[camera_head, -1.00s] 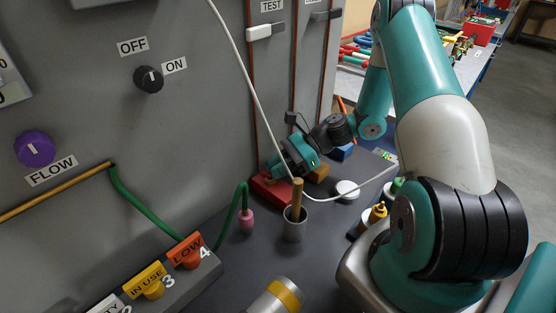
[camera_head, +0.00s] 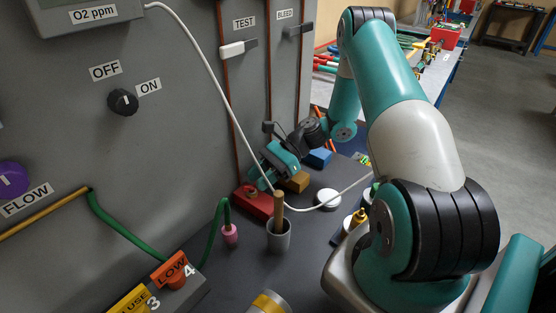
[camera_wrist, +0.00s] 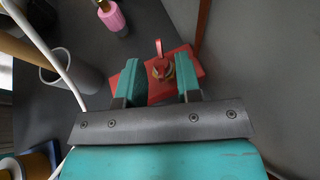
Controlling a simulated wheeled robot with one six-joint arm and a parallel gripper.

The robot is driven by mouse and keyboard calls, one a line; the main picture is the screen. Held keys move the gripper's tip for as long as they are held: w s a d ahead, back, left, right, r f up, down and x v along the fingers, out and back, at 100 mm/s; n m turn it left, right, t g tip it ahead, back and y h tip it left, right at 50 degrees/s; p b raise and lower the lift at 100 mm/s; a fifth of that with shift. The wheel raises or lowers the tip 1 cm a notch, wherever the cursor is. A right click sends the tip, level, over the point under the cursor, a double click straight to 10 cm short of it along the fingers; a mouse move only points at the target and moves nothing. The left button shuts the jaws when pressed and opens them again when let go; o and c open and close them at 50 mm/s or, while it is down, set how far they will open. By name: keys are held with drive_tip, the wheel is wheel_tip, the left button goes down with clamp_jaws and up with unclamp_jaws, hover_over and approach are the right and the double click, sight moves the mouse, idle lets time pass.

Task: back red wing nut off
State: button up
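The red wing nut (camera_wrist: 160,67) sits on a red block (camera_wrist: 158,92) in the wrist view, with one wing pointing up in the picture and a brass-coloured ring around its middle. In the head view the red block (camera_head: 260,205) lies on the dark bench top by the grey panel, with the small wing nut (camera_head: 251,191) on top. My gripper (camera_wrist: 159,80) is open, its teal fingers on either side of the nut in the wrist view, with gaps. In the head view my gripper (camera_head: 268,178) is above and right of the nut, apart from it.
A grey cup (camera_head: 278,238) with a wooden rod stands in front of the block. A white cable (camera_head: 215,75) hangs across near my gripper. A yellow-brown block (camera_head: 296,182), blue block (camera_head: 319,158), white round lid (camera_head: 328,197) and pink-ended green hose (camera_head: 230,235) are close by.

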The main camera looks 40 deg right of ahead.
drive_tip(key=v, duration=1.2)
drive_tip(key=shift+d+r+b, duration=0.15)
drive_tip(key=shift+d+b, duration=0.1)
drive_tip(key=shift+b, duration=0.1)
drive_tip(key=p+v, duration=0.4)
drive_tip(key=p, duration=0.3)
drive_tip(key=shift+r, duration=0.1)
drive_tip(key=shift+s, duration=0.15)
